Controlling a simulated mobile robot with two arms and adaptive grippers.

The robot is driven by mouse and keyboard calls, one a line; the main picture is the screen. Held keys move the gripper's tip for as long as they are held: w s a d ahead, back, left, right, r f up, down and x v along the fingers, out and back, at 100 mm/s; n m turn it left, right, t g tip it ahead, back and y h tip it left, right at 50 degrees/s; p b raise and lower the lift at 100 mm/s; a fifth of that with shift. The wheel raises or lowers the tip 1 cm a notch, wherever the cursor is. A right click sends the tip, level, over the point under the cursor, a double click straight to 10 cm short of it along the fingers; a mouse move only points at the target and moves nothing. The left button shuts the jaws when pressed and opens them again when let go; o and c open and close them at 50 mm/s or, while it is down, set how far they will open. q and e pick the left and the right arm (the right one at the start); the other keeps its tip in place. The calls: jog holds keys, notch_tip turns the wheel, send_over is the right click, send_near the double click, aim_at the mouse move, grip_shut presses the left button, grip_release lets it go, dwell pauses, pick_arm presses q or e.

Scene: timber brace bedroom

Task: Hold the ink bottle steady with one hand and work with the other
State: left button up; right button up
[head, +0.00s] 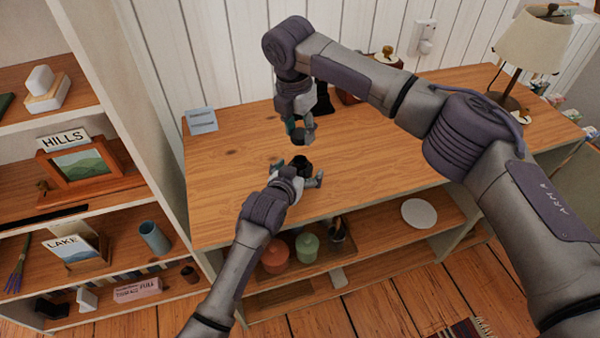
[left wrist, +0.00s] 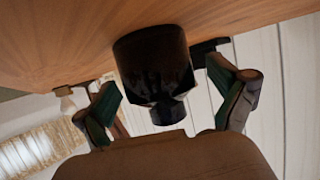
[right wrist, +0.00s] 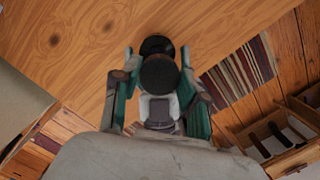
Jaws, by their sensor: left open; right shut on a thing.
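The black ink bottle (head: 299,163) stands upright on the wooden desk. My left gripper (head: 303,178) is open around it. In the left wrist view, which is upside down, the dark faceted bottle (left wrist: 155,65) and its narrow neck sit between the left fingers, with a gap on each side. My right gripper (head: 299,130) is above the bottle, pointing down, shut on a small black round piece that looks like a cap (head: 298,139). In the right wrist view, the black cap (right wrist: 159,74) is between the fingertips, partly covering another black round shape, probably the bottle (right wrist: 157,44).
The desk (head: 230,180) is clear on the left and right of the bottle. A grey-blue card (head: 201,120) stands at its back left, a lamp (head: 530,45) at its right end. A shelf unit (head: 165,180) stands left. Pots and a white plate (head: 419,213) are on the shelf below.

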aim_at(300, 159)
pick_arm(q)
jog(key=c, duration=1.8)
pick_arm(e)
jog(key=shift+f, duration=2.45)
jog(key=shift+f, duration=0.1)
jog(key=shift+f, duration=0.8)
pick_arm(q)
grip_shut()
pick_arm(e)
jog(key=shift+f, duration=0.55)
